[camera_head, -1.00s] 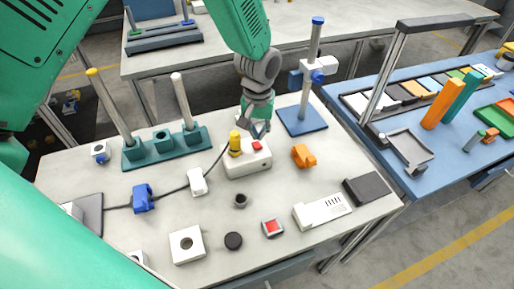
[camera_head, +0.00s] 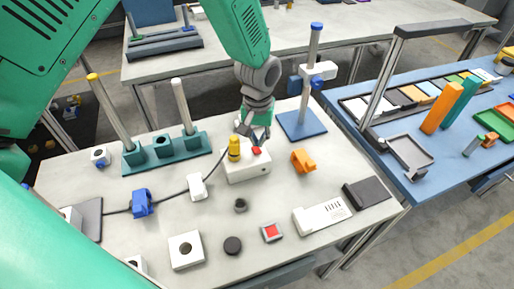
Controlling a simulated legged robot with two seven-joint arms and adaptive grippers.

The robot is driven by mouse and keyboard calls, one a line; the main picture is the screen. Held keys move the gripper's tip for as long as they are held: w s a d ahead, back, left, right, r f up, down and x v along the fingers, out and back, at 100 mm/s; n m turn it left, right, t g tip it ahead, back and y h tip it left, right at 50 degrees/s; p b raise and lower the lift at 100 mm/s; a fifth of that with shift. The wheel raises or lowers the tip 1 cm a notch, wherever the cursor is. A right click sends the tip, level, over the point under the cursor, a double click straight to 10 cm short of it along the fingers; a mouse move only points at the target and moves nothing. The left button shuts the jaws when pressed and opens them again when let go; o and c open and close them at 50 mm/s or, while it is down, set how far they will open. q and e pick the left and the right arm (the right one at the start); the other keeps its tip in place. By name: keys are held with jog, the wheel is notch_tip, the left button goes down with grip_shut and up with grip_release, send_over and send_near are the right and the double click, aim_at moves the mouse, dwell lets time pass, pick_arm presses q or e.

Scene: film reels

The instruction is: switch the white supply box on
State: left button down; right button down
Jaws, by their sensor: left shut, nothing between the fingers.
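The white supply box (camera_head: 248,172) stands on the near table, behind the middle of its top. A yellow post (camera_head: 234,148) rises from its left part, and a red switch (camera_head: 257,150) sits on its top to the right. My left gripper (camera_head: 258,143) reaches down from above, with its fingers over the back of the box, right beside the red switch. It is shut and holds nothing. Whether the fingertips touch the switch cannot be told. My right gripper is not in view.
A black cable runs left from the box through a white block (camera_head: 197,187) to a blue clamp (camera_head: 142,203). A teal rack with posts (camera_head: 165,152) stands behind left. An orange piece (camera_head: 303,161) and a blue stand (camera_head: 303,125) are close right.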

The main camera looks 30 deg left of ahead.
aim_at(258, 151)
pick_arm(q)
jog(key=shift+d, duration=0.1)
jog(key=shift+f, duration=0.1)
dwell(0.5)
jog(key=shift+f+b, duration=0.75)
jog(key=shift+f, duration=0.6)
dwell(0.5)
notch_tip(258, 151, up, 7)
jog(key=p, duration=0.6)
jog(key=shift+r, duration=0.1)
dwell(0.5)
